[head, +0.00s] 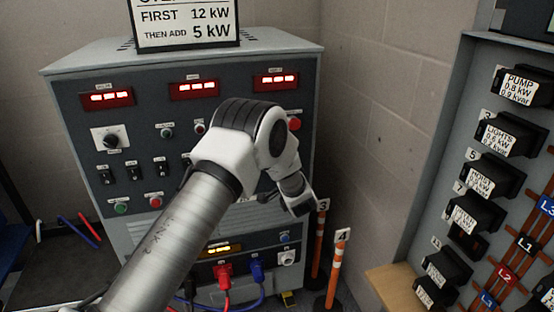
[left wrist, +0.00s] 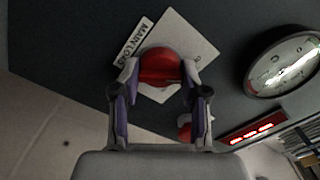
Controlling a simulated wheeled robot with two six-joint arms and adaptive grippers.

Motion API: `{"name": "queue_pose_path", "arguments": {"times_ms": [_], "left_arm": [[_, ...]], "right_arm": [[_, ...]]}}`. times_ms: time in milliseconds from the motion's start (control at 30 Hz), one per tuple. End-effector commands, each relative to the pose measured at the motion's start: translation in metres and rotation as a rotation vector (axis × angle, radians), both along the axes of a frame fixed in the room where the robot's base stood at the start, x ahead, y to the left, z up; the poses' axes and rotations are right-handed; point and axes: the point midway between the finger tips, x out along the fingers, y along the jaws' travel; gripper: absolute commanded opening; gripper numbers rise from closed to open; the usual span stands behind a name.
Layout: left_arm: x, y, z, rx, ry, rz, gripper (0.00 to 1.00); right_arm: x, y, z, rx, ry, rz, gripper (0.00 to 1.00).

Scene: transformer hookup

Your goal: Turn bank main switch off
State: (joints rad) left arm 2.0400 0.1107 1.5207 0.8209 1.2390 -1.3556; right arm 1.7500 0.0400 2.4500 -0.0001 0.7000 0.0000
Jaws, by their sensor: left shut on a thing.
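In the left wrist view, a red rotary switch knob (left wrist: 162,66) sits on a light grey square plate (left wrist: 190,38) on a dark panel. The label beside it starts with "MAIN"; its last letters are hard to read. My left gripper (left wrist: 160,84) is shut on this red knob, with one purple-padded finger on each side. In the head view my left arm reaches across the grey load bank cabinet (head: 68,100); the wrist covers the red knob, so its position cannot be read there. My right gripper is not in view.
A round gauge (left wrist: 284,64) and a red display (left wrist: 257,130) are near the hand. Red and blue plugs (head: 224,272) sit low on the cabinet. Orange posts (head: 336,270) stand at its right. A breaker board (head: 440,160) stands at the far right.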

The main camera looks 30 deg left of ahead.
Motion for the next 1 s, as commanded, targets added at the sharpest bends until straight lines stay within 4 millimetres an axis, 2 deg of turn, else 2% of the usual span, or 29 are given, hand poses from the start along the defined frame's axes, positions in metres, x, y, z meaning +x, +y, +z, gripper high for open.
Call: {"name": "queue_pose_path", "arguments": {"times_ms": [333, 867, 900, 933, 967, 1000], "left_arm": [[-0.0002, 0.0002, -0.0007, -0.101, -0.116, 0.000, 0.09], [-0.0002, 0.0002, -0.0006, -0.118, -0.136, 0.000, 0.09], [-0.0002, 0.0002, -0.0006, -0.118, -0.136, 0.000, 0.55], [-0.0002, 0.0002, -0.0006, -0.118, -0.136, 0.000, 0.65], [-0.0002, 0.0002, -0.0006, -0.118, -0.136, 0.000, 0.70], [-0.0002, 0.0002, -0.0005, -0.118, -0.136, 0.000, 0.70]], "right_arm": [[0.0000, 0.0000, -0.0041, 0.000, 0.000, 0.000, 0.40], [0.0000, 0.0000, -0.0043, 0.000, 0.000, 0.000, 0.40], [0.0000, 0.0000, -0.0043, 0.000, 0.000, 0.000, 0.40], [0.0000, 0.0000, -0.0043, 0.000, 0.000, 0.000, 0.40], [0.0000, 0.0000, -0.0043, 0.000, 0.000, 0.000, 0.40], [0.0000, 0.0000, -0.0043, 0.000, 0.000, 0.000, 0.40]]}}
